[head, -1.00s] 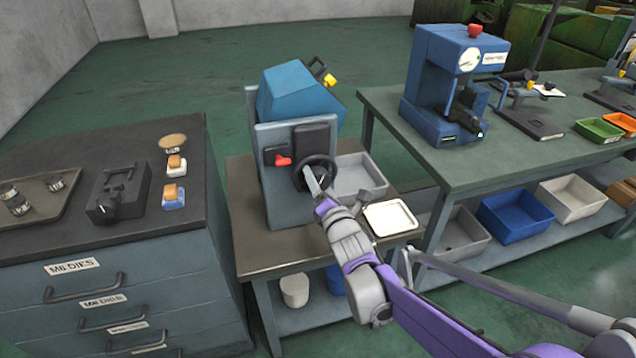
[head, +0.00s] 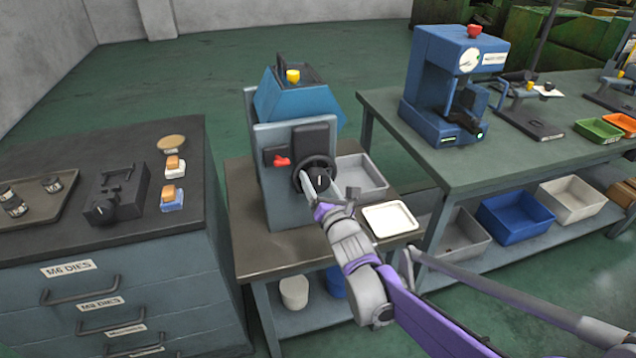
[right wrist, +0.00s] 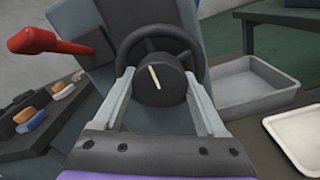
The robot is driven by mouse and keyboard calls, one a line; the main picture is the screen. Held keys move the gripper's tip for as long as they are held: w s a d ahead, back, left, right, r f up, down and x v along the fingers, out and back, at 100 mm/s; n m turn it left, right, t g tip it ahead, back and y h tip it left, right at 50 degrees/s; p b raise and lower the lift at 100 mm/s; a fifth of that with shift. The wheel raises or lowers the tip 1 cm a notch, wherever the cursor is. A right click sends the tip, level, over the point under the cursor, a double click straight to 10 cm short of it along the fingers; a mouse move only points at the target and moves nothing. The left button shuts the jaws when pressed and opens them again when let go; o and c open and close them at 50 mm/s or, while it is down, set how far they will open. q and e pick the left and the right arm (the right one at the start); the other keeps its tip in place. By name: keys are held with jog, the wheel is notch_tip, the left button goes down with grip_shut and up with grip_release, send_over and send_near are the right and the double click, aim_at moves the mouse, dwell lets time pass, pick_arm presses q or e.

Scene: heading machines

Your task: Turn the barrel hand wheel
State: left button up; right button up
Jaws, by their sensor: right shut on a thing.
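The black barrel hand wheel (head: 331,167) is on the front of a grey machine housing, under a blue barrel (head: 300,104) with a yellow fitting on top. In the right wrist view, the wheel's rim (right wrist: 132,43) arches around a round black hub (right wrist: 160,83) with a white line, tilted slightly left at its top. My right gripper (head: 312,184) reaches the wheel from the front. Its two fingers (right wrist: 163,98) lie on either side of the hub, shut on it inside the rim. My left gripper is not in view.
A red lever (head: 282,161) sits just left of the wheel. A grey bin (head: 362,178) and a white tray (head: 390,219) stand to the right on the machine's table. A drawer cabinet (head: 120,270) is at left, and a green workbench (head: 400,150) at right.

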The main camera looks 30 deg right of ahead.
jog(key=o, duration=1.3)
jog(key=p+v, duration=0.1)
jog(key=v, duration=0.9)
jog(key=shift+s+a, duration=0.1)
jog(key=shift+s, duration=0.3)
